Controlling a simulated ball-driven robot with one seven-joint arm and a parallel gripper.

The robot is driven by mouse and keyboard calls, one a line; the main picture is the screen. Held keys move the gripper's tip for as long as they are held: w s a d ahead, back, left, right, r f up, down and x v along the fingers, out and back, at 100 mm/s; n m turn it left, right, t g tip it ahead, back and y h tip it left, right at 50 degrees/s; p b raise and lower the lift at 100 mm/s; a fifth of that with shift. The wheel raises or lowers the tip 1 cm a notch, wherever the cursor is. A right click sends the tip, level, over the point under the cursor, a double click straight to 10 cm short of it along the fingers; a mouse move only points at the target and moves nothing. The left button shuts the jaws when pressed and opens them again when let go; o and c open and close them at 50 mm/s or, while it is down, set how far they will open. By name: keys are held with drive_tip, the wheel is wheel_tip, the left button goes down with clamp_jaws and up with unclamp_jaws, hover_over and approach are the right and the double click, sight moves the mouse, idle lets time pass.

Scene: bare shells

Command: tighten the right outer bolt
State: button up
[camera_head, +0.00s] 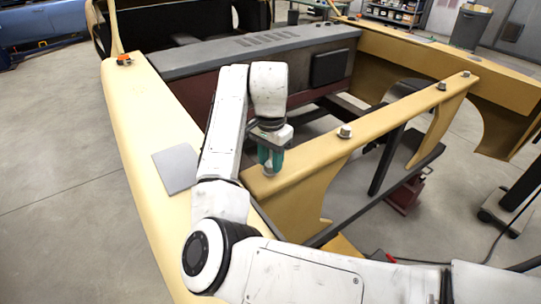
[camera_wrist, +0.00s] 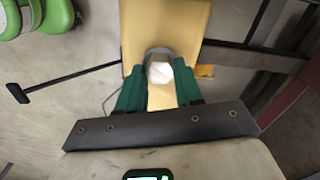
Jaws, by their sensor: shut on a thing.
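My gripper (camera_head: 270,163) points down at the near left end of the yellow crossbeam (camera_head: 305,155). Its green fingers are shut on a bolt (camera_wrist: 159,71). In the wrist view the bolt's pale hex head, with a grey round base behind it, shows between the fingertips of my gripper (camera_wrist: 160,80). In the head view the fingers mostly hide this bolt. Other grey bolts stand along the beam: one near its middle (camera_head: 345,131), one farther right (camera_head: 442,86) and one at the far right end (camera_head: 466,74).
The yellow body shell has a long left side (camera_head: 140,130) with a grey flat plate (camera_head: 177,168) and a small orange item (camera_head: 124,60) on it. A dark grey panel (camera_head: 250,50) crosses behind my arm. A red object (camera_head: 405,193) stands on the floor under the beam.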

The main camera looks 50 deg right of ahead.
sight(270, 164)
drive_tip(key=m, duration=0.6)
drive_tip(key=shift+w+r, duration=0.1)
drive_tip(key=shift+r, duration=0.1)
drive_tip(key=m, duration=0.6)
drive_tip(key=shift+m, duration=0.3)
drive_tip(key=o, duration=1.1)
drive_tip(key=shift+f, duration=0.1)
drive_tip(key=shift+c, duration=0.2)
wheel_tip(270, 164, up, 11)
drive_tip(key=shift+f, duration=0.15)
